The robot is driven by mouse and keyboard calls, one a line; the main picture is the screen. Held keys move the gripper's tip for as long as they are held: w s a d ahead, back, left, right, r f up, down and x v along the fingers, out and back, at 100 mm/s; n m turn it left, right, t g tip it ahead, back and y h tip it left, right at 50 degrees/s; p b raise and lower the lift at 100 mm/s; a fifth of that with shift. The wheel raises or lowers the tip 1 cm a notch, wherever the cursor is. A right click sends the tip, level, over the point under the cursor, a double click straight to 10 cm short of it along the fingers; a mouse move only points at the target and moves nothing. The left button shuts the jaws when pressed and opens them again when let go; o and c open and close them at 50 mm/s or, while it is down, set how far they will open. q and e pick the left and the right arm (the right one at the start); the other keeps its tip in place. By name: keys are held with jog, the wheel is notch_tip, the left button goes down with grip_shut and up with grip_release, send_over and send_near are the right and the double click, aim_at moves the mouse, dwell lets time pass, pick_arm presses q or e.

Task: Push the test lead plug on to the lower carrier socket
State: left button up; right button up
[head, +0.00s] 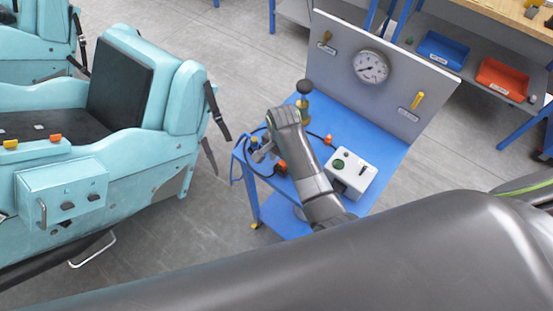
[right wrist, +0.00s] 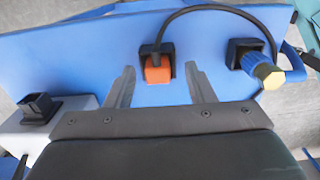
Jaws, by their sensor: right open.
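An orange plug (right wrist: 157,69), which looks like the test lead plug, sits in a black holder on the blue cart top in the right wrist view. A black cable arches from it to a blue and yellow connector (right wrist: 262,70) in a second black holder. My right gripper (right wrist: 160,72) is open, its fingers on either side of the orange plug with gaps on both sides. Whether they reach down to its depth is unclear. In the head view my right gripper (head: 262,152) is over the cart's left side, beside an orange piece (head: 281,168). I cannot identify the lower carrier socket.
A white box (head: 350,172) with a green button stands on the blue cart (head: 385,155). A grey panel with a gauge (head: 371,67) rises behind. A turquoise coaster car (head: 110,160) stands left, across a strip of bare floor. A workbench with bins is at the back right.

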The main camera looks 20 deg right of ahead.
jog(key=shift+w+f, duration=0.15)
jog(key=shift+c, duration=0.3)
jog(key=shift+s+r, duration=0.2)
jog(key=shift+s, duration=0.2)
jog(key=c, duration=0.4)
jog(key=shift+w+f, duration=0.1)
jog(key=shift+w, duration=0.05)
jog(key=c, duration=0.6)
